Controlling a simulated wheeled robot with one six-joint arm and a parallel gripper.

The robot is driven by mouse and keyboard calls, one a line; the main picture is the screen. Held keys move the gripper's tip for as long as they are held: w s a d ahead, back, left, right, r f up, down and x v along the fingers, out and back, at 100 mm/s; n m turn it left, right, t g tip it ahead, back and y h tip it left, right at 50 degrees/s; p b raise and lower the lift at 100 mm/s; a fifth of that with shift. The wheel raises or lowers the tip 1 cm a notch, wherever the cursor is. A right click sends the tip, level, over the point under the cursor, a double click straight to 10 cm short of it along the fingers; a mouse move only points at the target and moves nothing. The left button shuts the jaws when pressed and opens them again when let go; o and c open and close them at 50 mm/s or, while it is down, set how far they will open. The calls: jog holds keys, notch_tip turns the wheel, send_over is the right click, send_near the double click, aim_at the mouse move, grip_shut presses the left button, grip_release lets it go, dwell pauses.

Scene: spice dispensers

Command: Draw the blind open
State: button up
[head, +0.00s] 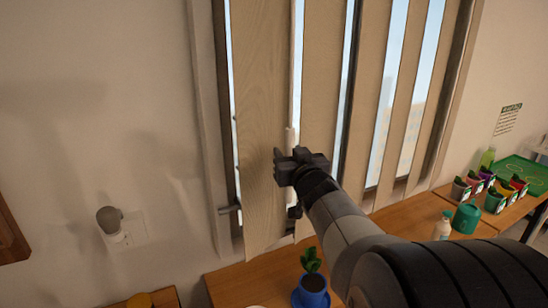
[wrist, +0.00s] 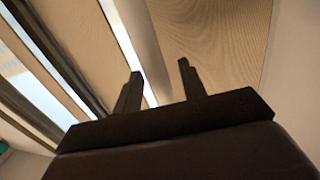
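The blind (head: 262,100) hangs over the window as several tall beige vertical slats, turned partly edge-on with bright gaps between them. A thin pale wand (head: 291,136) hangs between the two left slats and its lower part goes behind my gripper (head: 287,156). In the wrist view my gripper (wrist: 158,78) has its two dark fingers apart. A pale, rod-like strip (wrist: 148,45), seemingly the wand, shows in the gap between them, beside a broad slat (wrist: 215,45). I cannot tell whether either finger touches it.
A wooden bench (head: 255,280) runs below the window. A blue pot (head: 312,290) with a plant, a white bottle (head: 442,226) and a green watering can (head: 466,216) stand there. A wall lamp (head: 110,220) is at left. A grey handle (head: 230,209) juts out beside the left slat.

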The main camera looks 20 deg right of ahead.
jog(key=shift+w, duration=0.1)
jog(key=shift+c, duration=0.3)
grip_shut()
